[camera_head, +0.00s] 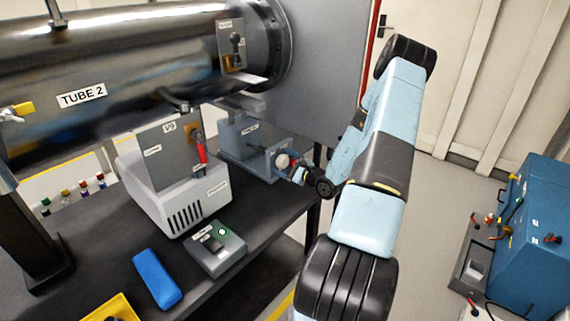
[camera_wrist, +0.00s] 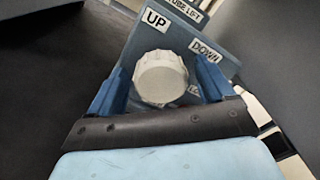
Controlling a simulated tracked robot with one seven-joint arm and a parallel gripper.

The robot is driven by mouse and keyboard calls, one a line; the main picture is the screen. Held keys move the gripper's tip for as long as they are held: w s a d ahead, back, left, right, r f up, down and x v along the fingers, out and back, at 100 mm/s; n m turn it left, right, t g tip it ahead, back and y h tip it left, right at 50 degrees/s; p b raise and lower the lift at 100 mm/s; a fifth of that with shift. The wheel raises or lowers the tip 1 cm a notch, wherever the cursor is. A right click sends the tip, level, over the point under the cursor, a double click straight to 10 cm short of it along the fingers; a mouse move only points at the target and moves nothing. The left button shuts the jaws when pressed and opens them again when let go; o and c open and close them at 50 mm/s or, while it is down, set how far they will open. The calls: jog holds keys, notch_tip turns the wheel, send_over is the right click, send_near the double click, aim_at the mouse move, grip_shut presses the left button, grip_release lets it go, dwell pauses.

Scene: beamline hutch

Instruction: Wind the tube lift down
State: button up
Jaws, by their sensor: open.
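The tube lift (camera_head: 243,137) is a blue-grey unit on the dark bench, below the right end of the tube. Its pale round knob (camera_head: 282,161) faces my arm. In the wrist view the ribbed white knob (camera_wrist: 161,78) sits on a blue plate (camera_wrist: 178,32) labelled UP on the left and DOWN on the right. My gripper (camera_wrist: 163,82) is open, with one blue finger on each side of the knob and a gap at each side. In the head view my gripper (camera_head: 299,171) is small, close to the knob and partly hidden by my wrist.
The steel tube labelled TUBE 2 (camera_head: 130,92) lies above the bench. A white vented box (camera_head: 172,180) with a red-handled valve panel, a grey switch box (camera_head: 215,248) and a blue case (camera_head: 157,278) stand on it. A blue cabinet (camera_head: 540,225) is at right; floor between is clear.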

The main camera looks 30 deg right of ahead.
jog(key=shift+c, duration=0.2)
jog(key=c, duration=1)
jog(key=shift+o, duration=0.2)
jog(key=m, duration=0.3)
jog(key=shift+m, duration=0.4)
jog(key=m, duration=0.3)
jog(key=shift+m, duration=0.3)
jog(key=m, duration=0.6)
jog(key=shift+d+m, duration=0.2)
jog(key=shift+m, duration=0.2)
jog(key=shift+w+d, duration=0.1)
